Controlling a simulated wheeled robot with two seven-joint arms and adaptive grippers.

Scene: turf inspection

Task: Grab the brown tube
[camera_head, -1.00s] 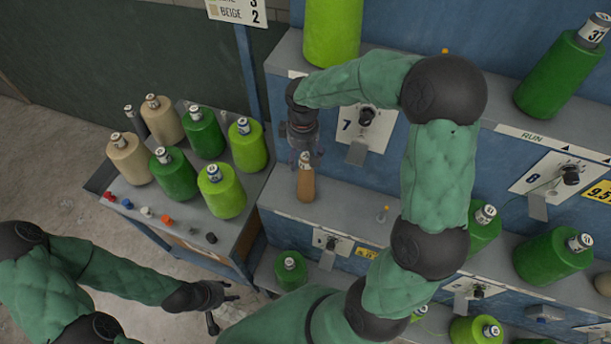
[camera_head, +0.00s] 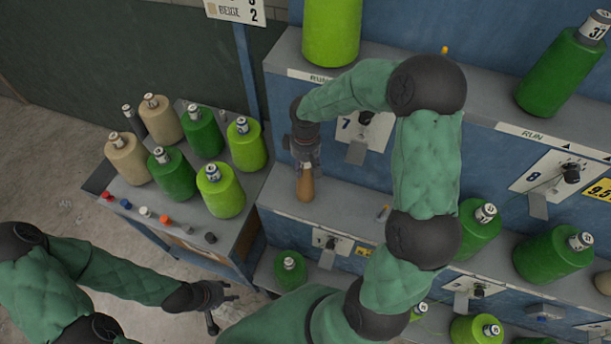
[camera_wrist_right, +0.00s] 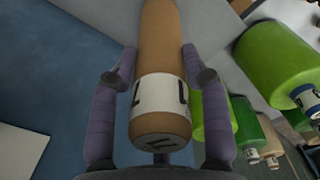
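The brown tube (camera_head: 306,188) stands on the grey machine ledge below panel 7. My right gripper (camera_head: 305,168) comes down over its upper end and hides the top. In the right wrist view the brown tube (camera_wrist_right: 162,110), with a white label band, lies between the two purple fingers of my right gripper (camera_wrist_right: 160,62). The fingers stand either side of it and look open, with narrow gaps at the tips. My left gripper (camera_head: 226,308) is at the lower left, fingers apart, empty, away from the tube.
A side table (camera_head: 254,205) at left holds several green and beige yarn cones and small coloured pieces. A lime cone (camera_head: 331,30) stands on the upper shelf behind my right wrist. A small peg (camera_head: 384,213) is on the ledge right of the tube.

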